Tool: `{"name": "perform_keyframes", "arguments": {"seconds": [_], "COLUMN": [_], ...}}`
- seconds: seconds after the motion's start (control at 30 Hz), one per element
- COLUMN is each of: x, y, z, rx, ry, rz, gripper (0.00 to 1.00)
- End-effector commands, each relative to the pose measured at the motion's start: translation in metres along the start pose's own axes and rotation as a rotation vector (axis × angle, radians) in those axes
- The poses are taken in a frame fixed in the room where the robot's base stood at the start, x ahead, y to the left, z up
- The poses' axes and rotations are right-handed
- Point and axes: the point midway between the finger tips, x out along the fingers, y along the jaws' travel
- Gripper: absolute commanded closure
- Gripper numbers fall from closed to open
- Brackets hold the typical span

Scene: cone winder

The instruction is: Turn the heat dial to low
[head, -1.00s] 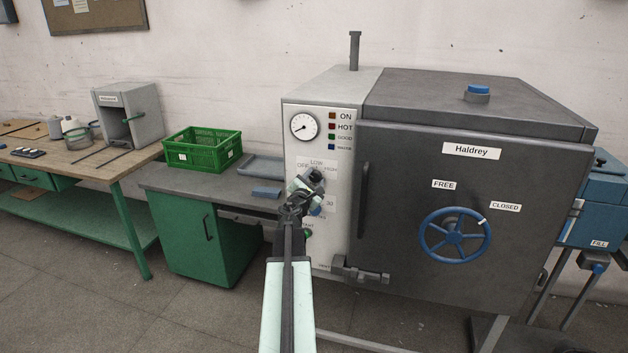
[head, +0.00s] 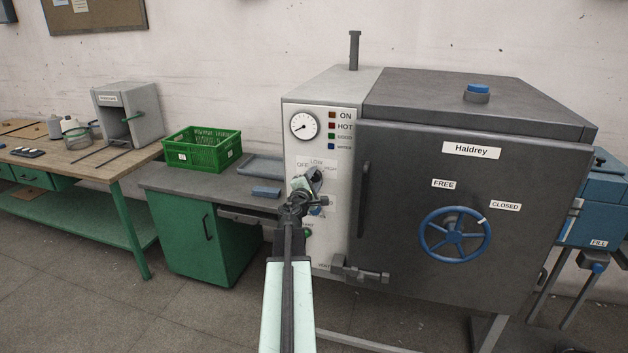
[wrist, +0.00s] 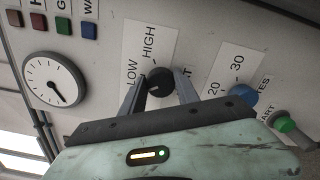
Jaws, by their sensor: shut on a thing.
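The heat dial (wrist: 159,82) is a round black knob on the pale control panel, with LOW and HIGH printed beside it. My gripper (wrist: 161,84) is shut on it, one finger on either side. In the head view my gripper (head: 311,180) reaches the panel and largely covers the dial. The OFF, LOW and HIGH marks show around it there. Which mark the dial points to I cannot tell.
A blue dial (wrist: 243,95) with 20 and 30 marks and a green button (wrist: 286,124) sit close beside my gripper. A round gauge (head: 304,125) is above. The oven door has a handle (head: 364,200) and a blue handwheel (head: 455,234).

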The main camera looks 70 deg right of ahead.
Motion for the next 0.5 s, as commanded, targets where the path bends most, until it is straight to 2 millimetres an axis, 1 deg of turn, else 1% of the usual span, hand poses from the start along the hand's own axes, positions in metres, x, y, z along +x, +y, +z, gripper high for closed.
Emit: {"name": "perform_keyframes", "arguments": {"seconds": [0.3,0.5], "x": [0.0013,0.0013], "y": [-0.0003,-0.0006], "z": [0.0003,-0.0001], "rx": [0.279,0.420], "ry": [0.000,0.000], "rz": [0.001,0.001], "gripper": [1.00,1.00]}}
